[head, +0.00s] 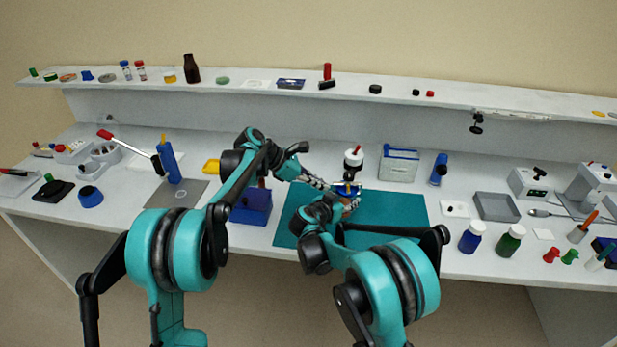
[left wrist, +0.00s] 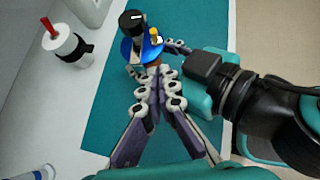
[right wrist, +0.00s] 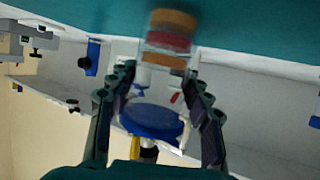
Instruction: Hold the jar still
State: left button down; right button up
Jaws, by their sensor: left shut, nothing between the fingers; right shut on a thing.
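The jar (head: 349,206) stands on the teal mat, mostly hidden by my grippers in the head view. In the right wrist view it shows a blue lid (right wrist: 150,121) and orange and red bands (right wrist: 170,40). The blue lid also shows in the left wrist view (left wrist: 127,52), with a black knob and a yellow piece on top. My right gripper (right wrist: 160,72) is shut on the jar, a finger on each side. My left gripper (left wrist: 156,78) is shut and empty, its fingertips close beside the jar; whether they touch it I cannot tell.
The teal mat (head: 400,214) lies under both grippers. A white bottle with a red top and black band (head: 354,160) stands just behind. Blue and green bottles (head: 471,238) stand right.

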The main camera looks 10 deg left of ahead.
aim_at(347, 186)
pick_arm(q)
jog(key=d, duration=0.1)
jog(key=w+d, duration=0.1)
jog(key=d, duration=0.2)
jog(key=shift+w+d+f, duration=0.3)
jog(key=shift+d, duration=0.1)
jog(key=shift+d, duration=0.1)
jog(key=shift+w+d+r+y, duration=0.15)
jog(key=shift+d+r+y, duration=0.05)
jog(key=shift+d+y, duration=0.45)
jog(key=shift+d+r+g+y, duration=0.1)
jog(key=shift+d+g+y, duration=0.2)
jog(key=shift+y, duration=0.35)
jog(key=shift+a, duration=0.2)
jog(key=shift+w, duration=0.1)
jog(key=shift+r, duration=0.8)
